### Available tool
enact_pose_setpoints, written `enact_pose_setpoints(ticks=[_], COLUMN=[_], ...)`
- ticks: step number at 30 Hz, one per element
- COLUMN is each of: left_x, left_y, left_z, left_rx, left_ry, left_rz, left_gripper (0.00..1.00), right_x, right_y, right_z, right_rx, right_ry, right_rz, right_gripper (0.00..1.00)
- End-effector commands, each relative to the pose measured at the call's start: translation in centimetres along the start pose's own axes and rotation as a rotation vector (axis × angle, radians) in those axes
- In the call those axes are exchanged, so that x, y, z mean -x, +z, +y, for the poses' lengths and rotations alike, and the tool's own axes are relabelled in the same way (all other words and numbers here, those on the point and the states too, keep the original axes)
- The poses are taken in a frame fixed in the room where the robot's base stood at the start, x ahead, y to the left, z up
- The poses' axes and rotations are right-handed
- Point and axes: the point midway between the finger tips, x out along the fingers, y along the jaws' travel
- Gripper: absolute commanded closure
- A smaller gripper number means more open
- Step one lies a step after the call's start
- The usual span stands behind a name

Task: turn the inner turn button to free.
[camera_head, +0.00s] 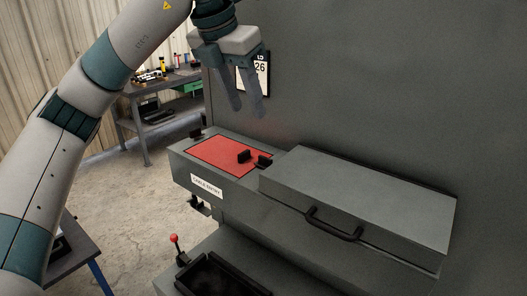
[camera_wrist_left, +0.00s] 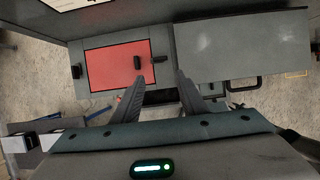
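A red panel (camera_head: 225,152) lies in the top of a grey box marked "CABLE ENTRY". A black upright piece (camera_head: 243,156) stands on the panel near its right edge. A second black piece (camera_head: 264,162) stands just beyond that edge, beside the grey lid. A third black piece (camera_head: 196,134) is at the panel's far left edge. In the left wrist view these are the panel (camera_wrist_left: 108,72) and pieces (camera_wrist_left: 137,62), (camera_wrist_left: 160,59) and (camera_wrist_left: 75,71). Which is the inner turn button is not clear. My left gripper (camera_head: 249,112) is open and empty above the panel, fingers pointing down.
A closed grey lid (camera_head: 360,195) with a black handle (camera_head: 334,226) adjoins the panel on the right. A tall grey wall (camera_head: 400,80) rises behind. A red-knobbed lever (camera_head: 174,240) and a black tray (camera_head: 262,287) are lower in front. A workbench (camera_head: 135,97) stands at back left.

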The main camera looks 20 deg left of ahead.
Motion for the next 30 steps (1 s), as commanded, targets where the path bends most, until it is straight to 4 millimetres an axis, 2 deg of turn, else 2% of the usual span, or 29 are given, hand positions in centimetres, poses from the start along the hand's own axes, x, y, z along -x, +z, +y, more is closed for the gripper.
enact_pose_setpoints(ticks=[5,22,30], left_x=[-2.2,-12.2,-15.2], left_y=[0.1,0.0,0.0], left_z=[0.0,0.0,0.0], left_rx=[0.001,0.001,0.001], left_ry=[-0.001,-0.002,-0.001], left_rz=[0.003,0.005,0.002], left_gripper=[0.61,0.61,0.61], right_x=[1.2,5.7,6.8], right_y=[-0.4,0.1,-0.1], right_z=[0.1,-0.1,-0.1], right_rx=[0.000,0.000,0.000], right_ry=[0.000,-0.002,-0.003], right_rz=[0.004,-0.007,-0.007], right_gripper=[0.69,0.69,0.69])
